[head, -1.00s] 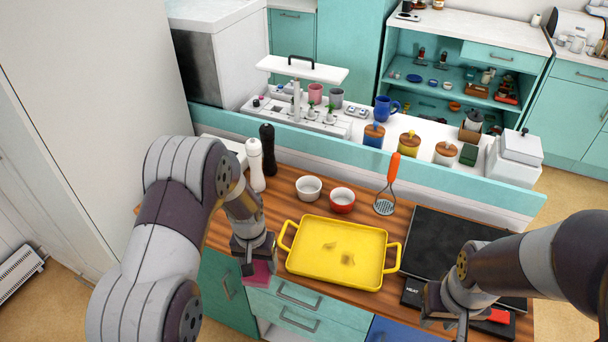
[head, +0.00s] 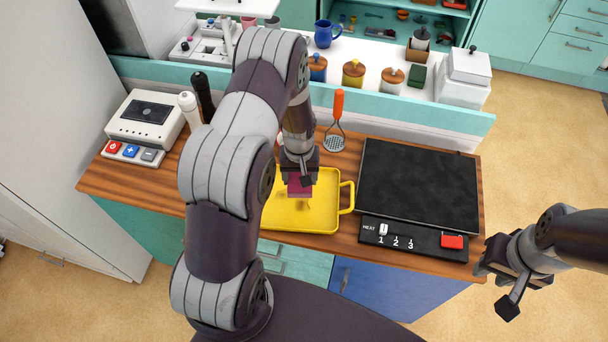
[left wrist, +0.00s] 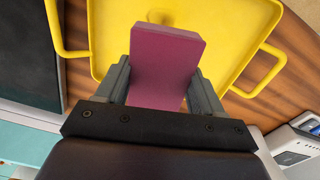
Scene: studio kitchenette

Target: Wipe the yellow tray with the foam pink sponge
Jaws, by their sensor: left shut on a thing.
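The yellow tray (head: 330,215) lies flat on the wooden counter, its left part hidden behind my left arm. It also fills much of the left wrist view (left wrist: 235,40). Brownish smudges (head: 304,207) show on its floor. My left gripper (head: 300,180) is shut on the pink sponge (head: 299,188) over the tray. The sponge (left wrist: 165,65) stands between both fingers in the left wrist view. I cannot tell whether it touches the tray. My right gripper (head: 496,288) is empty, its fingers apart, off the counter's right end.
A black hob (head: 420,185) with a heat control panel (head: 412,239) lies right of the tray. White and black mills (head: 189,108) and a white appliance (head: 147,118) stand at the left. A teal ledge (head: 400,113) runs behind.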

